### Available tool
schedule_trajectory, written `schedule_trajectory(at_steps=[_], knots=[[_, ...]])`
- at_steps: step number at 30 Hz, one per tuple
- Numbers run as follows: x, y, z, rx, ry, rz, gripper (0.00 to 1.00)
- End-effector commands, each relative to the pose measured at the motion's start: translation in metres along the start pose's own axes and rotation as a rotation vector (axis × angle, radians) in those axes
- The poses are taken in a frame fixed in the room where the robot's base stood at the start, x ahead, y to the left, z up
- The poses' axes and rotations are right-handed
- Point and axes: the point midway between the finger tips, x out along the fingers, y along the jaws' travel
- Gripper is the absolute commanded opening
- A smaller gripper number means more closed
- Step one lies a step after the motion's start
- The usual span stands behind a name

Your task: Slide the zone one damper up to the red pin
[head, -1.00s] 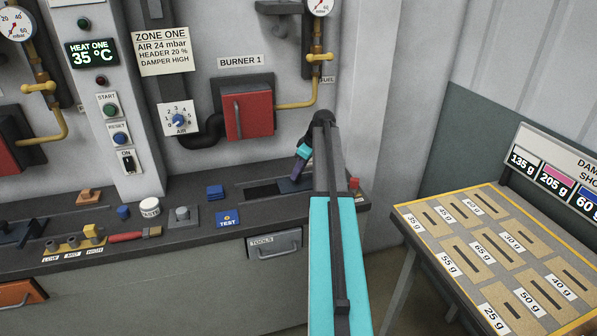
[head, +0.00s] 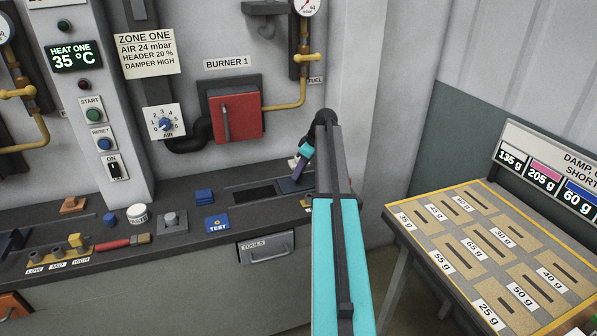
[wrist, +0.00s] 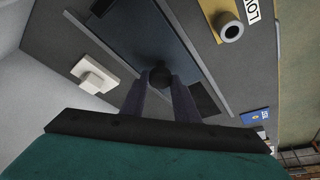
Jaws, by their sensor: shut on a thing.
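The zone one damper is a flat blue-grey slide plate (head: 297,184) in a track on the bench, below Burner 1. It also fills much of the wrist view (wrist: 145,35). A round dark knob (wrist: 160,76) stands on it. My gripper (wrist: 160,88) is shut on this knob, one finger on each side; in the head view my gripper (head: 298,172) reaches down to the plate. A dark opening (head: 255,192) lies left of the plate. The red pin cannot be made out clearly; my arm covers the bench on the right.
A white block (wrist: 94,77) is on the other side, close to my gripper. A blue TEST tile (head: 217,223) lies left of the track. A table with weight slots (head: 393,211) stands at right.

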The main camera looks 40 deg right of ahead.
Motion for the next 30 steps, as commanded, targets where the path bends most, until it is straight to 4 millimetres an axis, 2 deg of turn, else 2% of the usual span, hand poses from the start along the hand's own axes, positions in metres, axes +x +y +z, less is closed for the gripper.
schedule_trajectory(at_steps=[2,3,5,20,30], knots=[[-0.002,0.003,0.002,0.002,-0.004,0.009,0.00],[-0.001,0.003,0.001,0.001,-0.004,0.009,0.34],[-0.001,0.002,0.000,0.000,-0.004,0.008,0.44],[-0.004,-0.002,-0.003,-0.005,-0.003,0.002,0.45],[-0.040,-0.002,-0.004,-0.006,-0.002,0.004,0.45]])
